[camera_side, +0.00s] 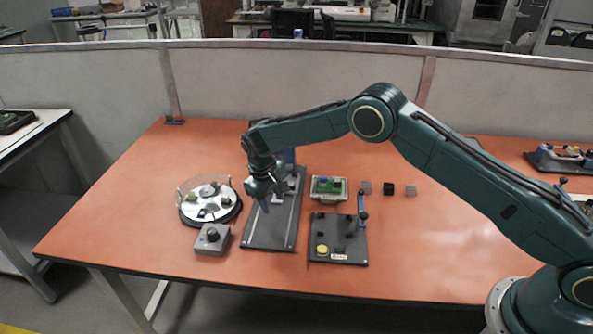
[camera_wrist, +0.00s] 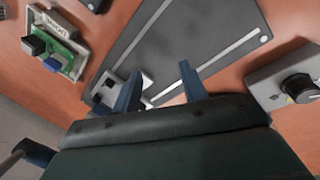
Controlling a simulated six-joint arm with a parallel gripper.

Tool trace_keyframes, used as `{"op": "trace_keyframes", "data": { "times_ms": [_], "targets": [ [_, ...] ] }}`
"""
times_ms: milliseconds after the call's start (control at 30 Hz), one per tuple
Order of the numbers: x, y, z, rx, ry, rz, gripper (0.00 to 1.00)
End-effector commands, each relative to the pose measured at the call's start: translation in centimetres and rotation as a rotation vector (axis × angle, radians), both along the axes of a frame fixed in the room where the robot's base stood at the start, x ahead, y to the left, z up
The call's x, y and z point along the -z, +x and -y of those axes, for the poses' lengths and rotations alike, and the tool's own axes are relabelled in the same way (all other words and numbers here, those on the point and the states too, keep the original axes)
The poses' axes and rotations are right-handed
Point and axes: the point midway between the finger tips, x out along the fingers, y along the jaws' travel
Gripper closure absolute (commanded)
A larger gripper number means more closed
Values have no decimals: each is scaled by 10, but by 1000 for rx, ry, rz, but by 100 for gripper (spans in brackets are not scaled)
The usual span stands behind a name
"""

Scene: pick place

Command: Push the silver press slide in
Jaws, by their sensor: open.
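The long dark grey press plate (camera_side: 268,229) lies on the orange table and carries light rails along its length. A silver block that looks like the press slide (camera_side: 292,183) sits toward its far end, partly hidden by my gripper. In the wrist view the silver slide (camera_wrist: 146,79) shows behind my left finger. My gripper (camera_side: 257,207) is low over the plate, to the left of the slide, with its fingers pointing down. In the wrist view my gripper (camera_wrist: 157,80) has its two blue fingers apart with nothing between them. I cannot tell whether a finger touches the slide.
Left of the plate are a round turntable with a clear guard (camera_side: 210,200) and a grey knob box (camera_side: 212,238). To the right are a green circuit board in a holder (camera_side: 328,188), a dark panel with a lever (camera_side: 338,240) and small cubes (camera_side: 388,189).

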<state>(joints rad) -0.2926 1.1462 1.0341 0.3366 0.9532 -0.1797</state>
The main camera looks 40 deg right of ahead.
Motion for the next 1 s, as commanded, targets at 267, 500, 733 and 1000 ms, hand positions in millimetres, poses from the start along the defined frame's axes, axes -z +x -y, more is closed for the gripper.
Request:
{"op": "trace_keyframes", "data": {
  "times_ms": [267, 500, 733, 1000],
  "targets": [
    [-1, -27, -27, -4, 0, -1, 57],
    [-1, -51, -51, -3, 0, -1, 57],
    [-1, -75, -73, -3, 1, -1, 57],
    [-41, -74, -80, -1, 2, 3, 57]
  ]
}}
